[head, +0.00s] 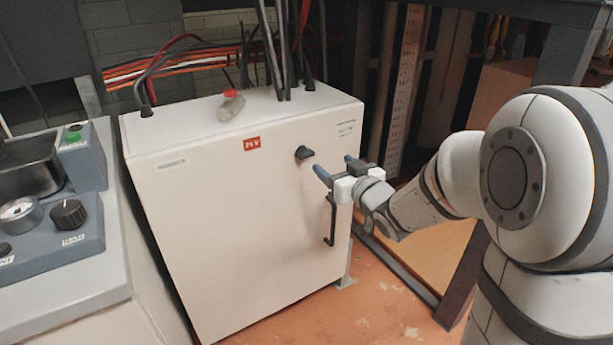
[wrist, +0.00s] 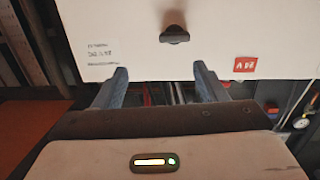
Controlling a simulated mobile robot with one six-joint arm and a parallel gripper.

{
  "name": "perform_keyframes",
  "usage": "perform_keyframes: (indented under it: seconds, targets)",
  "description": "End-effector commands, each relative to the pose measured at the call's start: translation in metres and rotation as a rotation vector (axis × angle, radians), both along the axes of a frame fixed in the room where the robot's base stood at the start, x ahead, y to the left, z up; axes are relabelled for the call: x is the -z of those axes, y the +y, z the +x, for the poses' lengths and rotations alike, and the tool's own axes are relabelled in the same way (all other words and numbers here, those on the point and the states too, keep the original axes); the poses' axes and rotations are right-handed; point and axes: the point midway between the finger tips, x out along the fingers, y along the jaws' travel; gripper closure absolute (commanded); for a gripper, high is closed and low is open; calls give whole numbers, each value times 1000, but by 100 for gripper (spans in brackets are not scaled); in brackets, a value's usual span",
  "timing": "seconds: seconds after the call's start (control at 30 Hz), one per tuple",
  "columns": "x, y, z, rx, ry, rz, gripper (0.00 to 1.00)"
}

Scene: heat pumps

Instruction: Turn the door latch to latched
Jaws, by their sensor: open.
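The door latch (head: 304,152) is a small black knob high on the front of a white cabinet (head: 240,235), right of a red label. In the wrist view the latch (wrist: 174,35) looks wider than tall, its long side lying across the picture. My gripper (head: 336,169) is open and empty, with blue fingers, to the right of the latch in the head view. In the wrist view my gripper (wrist: 161,72) has its fingertips apart, below the latch and not touching it. A black door handle (head: 331,220) is on the cabinet's right edge, below my gripper.
A small bottle-like object with a red cap (head: 231,104) lies on the cabinet top, near black cables. A grey control panel (head: 50,220) with knobs and a gauge stands at left. A dark metal frame (head: 470,270) stands at right. Orange floor shows between.

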Motion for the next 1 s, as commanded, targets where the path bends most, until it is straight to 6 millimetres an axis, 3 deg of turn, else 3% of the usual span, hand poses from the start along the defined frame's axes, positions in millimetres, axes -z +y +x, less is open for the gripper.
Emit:
perform_keyframes:
  seconds: [0.03, 0.13, 0.27, 0.7, 1.0]
  targets:
    - [14, 6, 1, -29, -19, 18, 35]
    - [17, 14, 1, -67, -47, 45, 35]
    - [17, 23, 6, -86, -60, 57, 35]
    - [16, 58, 58, -86, -59, 57, 35]
    - [14, 62, 64, -85, -58, 57, 35]
